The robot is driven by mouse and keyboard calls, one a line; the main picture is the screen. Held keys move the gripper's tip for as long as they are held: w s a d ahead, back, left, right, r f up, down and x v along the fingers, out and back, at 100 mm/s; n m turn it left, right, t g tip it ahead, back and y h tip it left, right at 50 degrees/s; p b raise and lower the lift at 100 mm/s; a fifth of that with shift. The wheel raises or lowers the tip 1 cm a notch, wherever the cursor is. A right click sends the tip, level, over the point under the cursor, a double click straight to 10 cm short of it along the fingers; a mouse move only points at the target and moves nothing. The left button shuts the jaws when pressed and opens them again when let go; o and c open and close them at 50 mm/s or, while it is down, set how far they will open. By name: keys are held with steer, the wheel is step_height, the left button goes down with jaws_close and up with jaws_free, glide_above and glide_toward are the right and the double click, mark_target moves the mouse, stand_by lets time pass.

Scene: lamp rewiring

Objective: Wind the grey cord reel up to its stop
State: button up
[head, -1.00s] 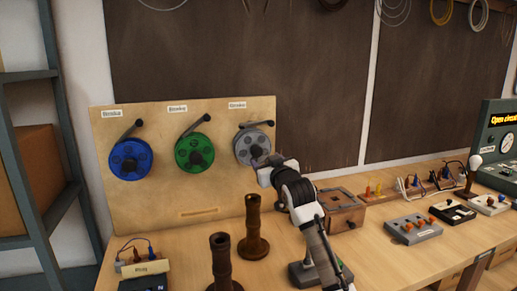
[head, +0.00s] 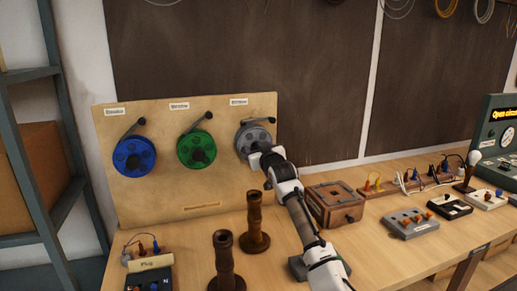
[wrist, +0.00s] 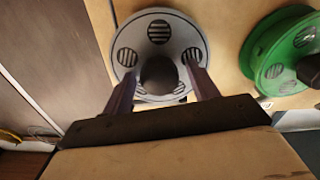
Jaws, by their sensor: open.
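The grey cord reel (head: 248,138) hangs on the upright wooden board, the rightmost of three reels, with a dark handle above it. My gripper (head: 257,162) is at its front and hides its lower right part. In the wrist view the grey reel (wrist: 187,40) fills the upper middle, with a dark round knob (wrist: 158,74) at its centre. My gripper's two fingers (wrist: 163,84) are apart, one on each side of the knob in that picture. I cannot tell whether they touch it.
The green reel (head: 186,147) and blue reel (head: 134,157) hang to the left on the board (head: 160,200). Two brown turned posts (head: 255,222) (head: 226,262) stand on the bench in front. A wooden box (head: 335,203) stands right of my arm, with switch blocks beyond.

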steer(key=c, duration=1)
